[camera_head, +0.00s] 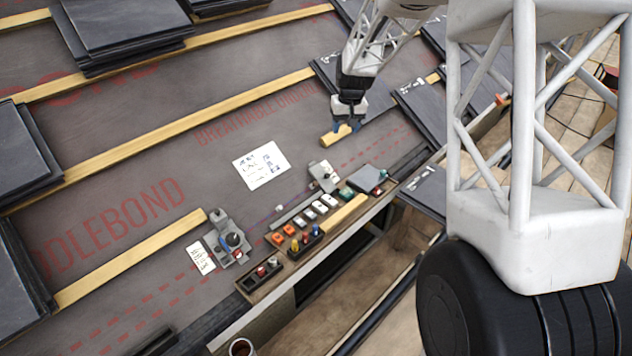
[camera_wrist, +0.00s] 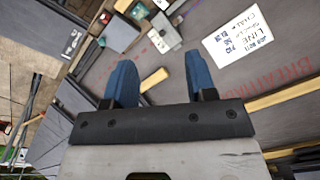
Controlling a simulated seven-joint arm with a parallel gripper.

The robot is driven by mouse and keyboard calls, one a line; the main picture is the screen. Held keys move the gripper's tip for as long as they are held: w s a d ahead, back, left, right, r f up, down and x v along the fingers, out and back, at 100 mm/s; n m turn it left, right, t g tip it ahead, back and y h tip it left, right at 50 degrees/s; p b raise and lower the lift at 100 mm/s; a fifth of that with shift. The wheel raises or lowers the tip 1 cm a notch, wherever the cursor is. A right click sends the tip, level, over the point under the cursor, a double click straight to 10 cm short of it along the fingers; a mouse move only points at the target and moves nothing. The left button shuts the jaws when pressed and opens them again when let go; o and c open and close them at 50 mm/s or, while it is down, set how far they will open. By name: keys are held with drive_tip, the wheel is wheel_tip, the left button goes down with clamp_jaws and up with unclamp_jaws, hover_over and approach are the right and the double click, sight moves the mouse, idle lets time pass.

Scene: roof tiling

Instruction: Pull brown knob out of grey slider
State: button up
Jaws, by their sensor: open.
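A pale grey block (camera_head: 323,177), which looks like the grey slider, lies on the roof at the near end of a grey strip, left of a small slate piece. It seems to show in the wrist view as a pale piece (camera_wrist: 164,28) beyond my fingertips. I cannot make out a brown knob on it for certain; details there are too small. My gripper (camera_head: 346,127) is open and empty, with blue fingers. It points down above a short wooden batten end, behind and right of the block. In the wrist view, my gripper (camera_wrist: 157,65) has nothing between its fingers.
A printed sheet (camera_head: 261,165) lies left of the block. A grey fixture (camera_head: 228,240) with dark and red parts stands further left. A wooden ledge (camera_head: 262,287) in front carries several coloured knobs. A short batten end (camera_wrist: 154,79) lies beneath my fingers. Slate stacks (camera_head: 25,155) stand left.

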drive_tip(key=w+a+f, duration=0.4)
drive_tip(key=w+f, duration=0.6)
drive_tip(key=f, duration=0.3)
drive_tip(key=n+g, duration=0.1)
approach(316, 182)
drive_tip(key=shift+s+f, duration=0.15)
drive_tip(key=shift+f, duration=0.3)
drive_tip(key=shift+a+f, duration=0.1)
drive_tip(key=shift+f, duration=0.15)
drive_tip(key=shift+f, duration=0.1)
drive_tip(key=shift+a+f, duration=0.15)
drive_tip(key=shift+f, duration=1.75)
drive_tip(key=shift+a+f, duration=0.2)
drive_tip(key=shift+f, duration=1.7)
clamp_jaws()
